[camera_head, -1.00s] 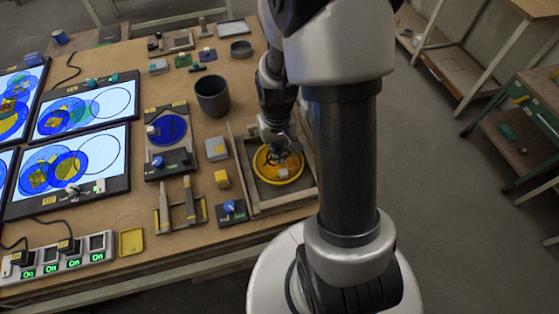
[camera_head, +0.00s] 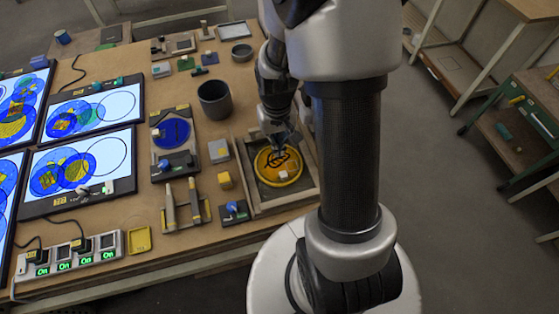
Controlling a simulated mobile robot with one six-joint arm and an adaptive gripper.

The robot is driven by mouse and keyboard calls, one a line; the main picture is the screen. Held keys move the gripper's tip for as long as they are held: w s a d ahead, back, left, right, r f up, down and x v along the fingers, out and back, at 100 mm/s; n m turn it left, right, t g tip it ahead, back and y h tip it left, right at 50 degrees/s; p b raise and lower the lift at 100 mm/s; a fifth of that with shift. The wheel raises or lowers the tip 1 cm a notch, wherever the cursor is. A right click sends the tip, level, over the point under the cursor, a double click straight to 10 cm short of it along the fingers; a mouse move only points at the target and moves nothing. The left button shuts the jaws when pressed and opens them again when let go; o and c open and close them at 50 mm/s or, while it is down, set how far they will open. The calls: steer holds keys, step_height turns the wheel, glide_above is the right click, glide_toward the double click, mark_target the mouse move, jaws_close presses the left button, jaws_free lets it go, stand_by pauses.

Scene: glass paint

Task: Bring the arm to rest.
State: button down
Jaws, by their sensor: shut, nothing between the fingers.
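My arm stands in front of the table, and its upper link hides part of the scene. My gripper (camera_head: 279,152) points down above the yellow round disc (camera_head: 265,170) in the wooden-walled tray (camera_head: 252,205). It is shut and holds nothing. A small pale block (camera_head: 284,175) lies on the disc, apart from the fingers. Dark curved lines show on the disc under the gripper. Whether the fingertips touch the disc cannot be told.
A dark grey cup (camera_head: 214,100) stands left of the arm. Lit screens (camera_head: 85,165) with coloured circles lie at the left. A power strip (camera_head: 68,262) is at the front left. A yellow block (camera_head: 225,181) and blue disc (camera_head: 171,133) lie nearby. Open floor (camera_head: 440,200) lies right.

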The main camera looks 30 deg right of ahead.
steer(key=shift+r+p, duration=0.45)
steer(key=shift+r, duration=0.3)
steer(key=s+a+r+n+t, duration=0.1)
steer(key=s+a+r, duration=0.15)
steer(key=r, duration=0.45)
steer(key=s+a+r+t, duration=0.1)
steer(key=a+r, duration=0.2)
steer(key=r, duration=0.3)
steer(key=s+a+r+n+t+b, duration=0.1)
steer(key=s+a+r+n+t, duration=0.1)
steer(key=s+a+r, duration=0.3)
steer(key=s+r, duration=0.3)
steer(key=s, duration=0.2)
steer(key=shift+r+t, duration=0.3)
steer(key=shift+r, duration=0.05)
steer(key=shift+a, duration=0.1)
stand_by(0.8)
